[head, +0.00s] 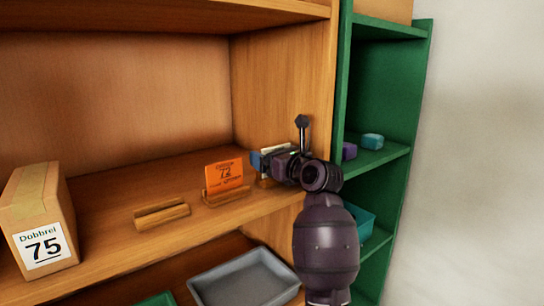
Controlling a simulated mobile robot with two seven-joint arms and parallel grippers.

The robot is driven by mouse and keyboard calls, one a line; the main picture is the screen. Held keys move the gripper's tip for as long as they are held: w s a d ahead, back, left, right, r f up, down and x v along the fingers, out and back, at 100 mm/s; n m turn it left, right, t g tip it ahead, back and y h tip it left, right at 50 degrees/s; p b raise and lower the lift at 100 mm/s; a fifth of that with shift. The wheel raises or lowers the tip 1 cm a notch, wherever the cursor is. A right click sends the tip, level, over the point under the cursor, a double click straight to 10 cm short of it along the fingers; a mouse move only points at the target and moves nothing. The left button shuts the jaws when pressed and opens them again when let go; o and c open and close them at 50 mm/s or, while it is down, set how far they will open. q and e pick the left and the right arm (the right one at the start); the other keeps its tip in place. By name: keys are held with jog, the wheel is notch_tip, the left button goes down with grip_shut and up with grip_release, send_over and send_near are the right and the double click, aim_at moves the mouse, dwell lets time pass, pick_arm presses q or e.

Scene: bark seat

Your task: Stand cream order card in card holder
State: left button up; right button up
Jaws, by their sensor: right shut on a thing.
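The cream order card (275,149) shows only in part behind my right gripper (262,163), near the right wall of the wooden shelf. The gripper is shut on it. The gripper covers most of the card. A bit of wooden holder (266,182) shows just below the gripper. I cannot tell whether the card sits in its slot. Another wooden card holder (162,216) stands empty further left. My left gripper is not in view.
An orange card (224,174) marked 72 stands in a holder (227,197) just left of my gripper. A cardboard box (40,205) marked 75 is at far left. A grey tray (245,279) lies below. A green shelf (382,160) with small boxes stands right.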

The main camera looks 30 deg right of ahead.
jog(key=shift+f, duration=0.3)
jog(key=o, duration=0.6)
jog(key=shift+r, duration=3.5)
jog(key=shift+s+f, duration=0.1)
